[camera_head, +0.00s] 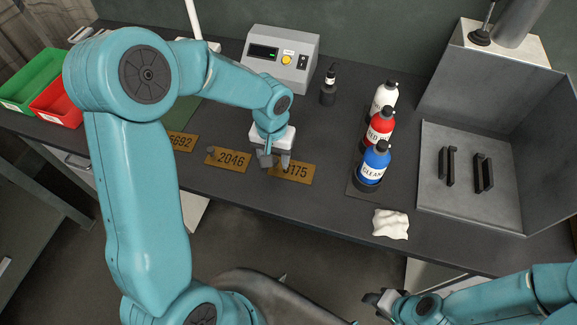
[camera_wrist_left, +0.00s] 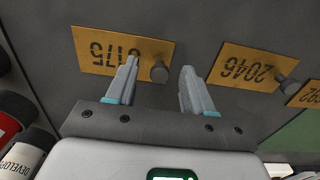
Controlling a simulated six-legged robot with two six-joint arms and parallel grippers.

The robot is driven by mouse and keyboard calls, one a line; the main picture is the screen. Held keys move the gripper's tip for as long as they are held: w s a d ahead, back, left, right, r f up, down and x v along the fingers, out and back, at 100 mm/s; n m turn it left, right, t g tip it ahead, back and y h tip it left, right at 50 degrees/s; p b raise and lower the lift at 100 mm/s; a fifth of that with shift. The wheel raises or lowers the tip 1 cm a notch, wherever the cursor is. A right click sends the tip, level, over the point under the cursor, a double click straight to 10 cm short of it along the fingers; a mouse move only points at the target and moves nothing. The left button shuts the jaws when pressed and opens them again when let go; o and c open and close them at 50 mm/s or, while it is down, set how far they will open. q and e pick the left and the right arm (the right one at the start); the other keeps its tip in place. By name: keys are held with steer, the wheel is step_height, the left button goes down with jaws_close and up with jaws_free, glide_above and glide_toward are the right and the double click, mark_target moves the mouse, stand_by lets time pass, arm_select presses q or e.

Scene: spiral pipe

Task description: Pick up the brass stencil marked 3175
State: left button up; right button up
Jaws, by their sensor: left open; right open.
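The brass stencil marked 3175 (camera_head: 296,173) lies flat on the dark bench in the head view, its first digit partly hidden by my left gripper. In the left wrist view the same stencil (camera_wrist_left: 90,47) appears upside down, with a small grey knob (camera_wrist_left: 159,72) at one end. My left gripper (camera_head: 274,163) is open and empty over the knob end of this stencil. In the left wrist view the knob shows between the open fingers of the gripper (camera_wrist_left: 157,82). My right gripper (camera_head: 381,299) is open at the lower right, away from the stencils.
Stencil 2046 (camera_head: 229,160) lies just left, and one ending in 692 (camera_head: 182,141) beyond it. Blue (camera_head: 373,166), red (camera_head: 379,127) and white (camera_head: 384,98) bottles stand to the right. A crumpled white cloth (camera_head: 391,224) lies near the front edge. A grey control box (camera_head: 281,55) stands behind.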

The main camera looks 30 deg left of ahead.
arm_select(q)
steer(key=shift+w, duration=0.1)
jaws_close()
